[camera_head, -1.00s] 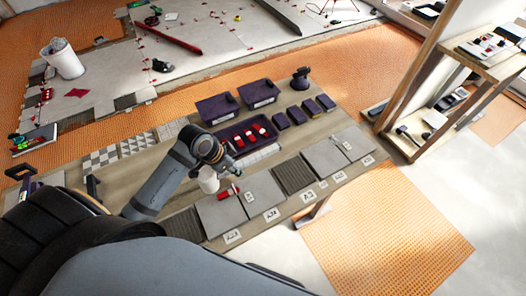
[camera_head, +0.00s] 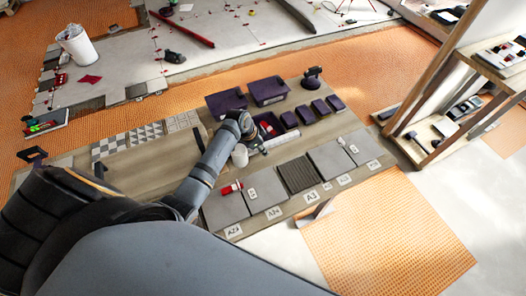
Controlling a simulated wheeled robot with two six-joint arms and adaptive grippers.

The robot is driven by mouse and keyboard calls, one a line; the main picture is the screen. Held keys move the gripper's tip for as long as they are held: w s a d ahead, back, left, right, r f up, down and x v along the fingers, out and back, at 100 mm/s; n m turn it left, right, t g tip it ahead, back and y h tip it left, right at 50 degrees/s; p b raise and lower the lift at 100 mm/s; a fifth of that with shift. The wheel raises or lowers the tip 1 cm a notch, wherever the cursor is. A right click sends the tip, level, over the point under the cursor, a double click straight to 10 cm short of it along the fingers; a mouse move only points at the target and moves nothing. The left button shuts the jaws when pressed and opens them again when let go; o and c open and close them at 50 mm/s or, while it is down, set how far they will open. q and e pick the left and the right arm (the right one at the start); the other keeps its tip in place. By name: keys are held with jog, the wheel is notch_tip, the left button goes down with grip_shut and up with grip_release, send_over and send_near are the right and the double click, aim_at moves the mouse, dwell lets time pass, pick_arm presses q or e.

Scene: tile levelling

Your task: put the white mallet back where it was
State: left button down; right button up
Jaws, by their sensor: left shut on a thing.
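The white mallet (camera_head: 240,156) shows as a pale rounded head hanging just below my left gripper (camera_head: 246,136). The gripper is shut on it, over the middle of the workbench (camera_head: 150,178). The mallet's handle is mostly hidden by the gripper, and I cannot tell whether the head touches the bench. My right gripper is not in view.
A dark purple tray (camera_head: 275,121) with red items lies beside the gripper, partly covered by it. Grey tiles (camera_head: 226,208) line the near bench edge, one with a red-handled tool (camera_head: 232,188). Purple boxes (camera_head: 268,90) stand behind.

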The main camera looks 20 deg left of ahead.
aim_at(263, 157)
pick_arm(q)
jog(key=shift+w+f, duration=0.35)
jog(key=shift+f, duration=1.55)
jog(key=shift+f, duration=0.15)
jog(key=c, duration=1.2)
grip_release()
jog(key=v, duration=1.1)
jog(key=shift+a+r, duration=0.1)
jog(key=shift+r, duration=0.15)
jog(key=shift+s+r, duration=0.2)
jog(key=shift+r, duration=0.15)
